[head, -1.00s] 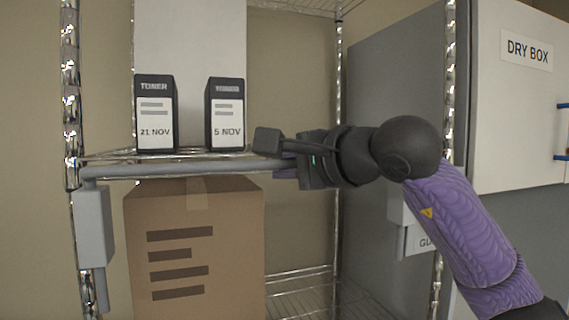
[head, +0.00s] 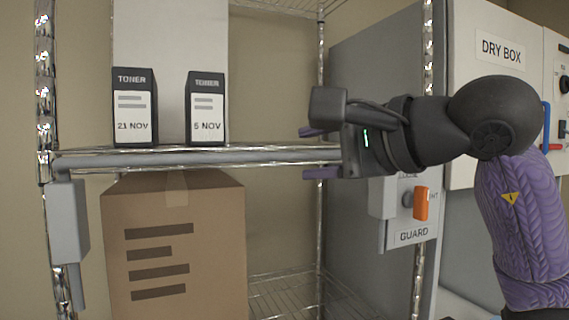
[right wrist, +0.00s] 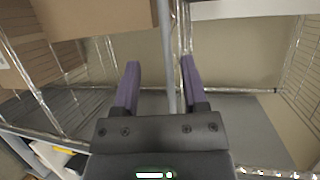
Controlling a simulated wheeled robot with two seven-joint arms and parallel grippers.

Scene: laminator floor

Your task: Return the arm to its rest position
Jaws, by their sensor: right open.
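My right gripper (head: 316,152) is open and empty, level with the shelf front, its purple fingers pointing left. In the right wrist view the open fingers (right wrist: 160,85) show with a grey bar (right wrist: 168,60) in the gap between them; I cannot tell how far it reaches in. In the head view the grey bar (head: 200,158) runs level across the shelf front from a grey bracket (head: 68,222) on the left post to the gripper. My right arm comes in from the right. My left gripper is out of view.
Two toner boxes, 21 NOV (head: 135,108) and 5 NOV (head: 206,110), stand on the wire shelf. A cardboard box (head: 172,250) is below. Right of the shelf are a guard switch (head: 421,203) with an orange handle and the dry box (head: 500,110), close behind my arm.

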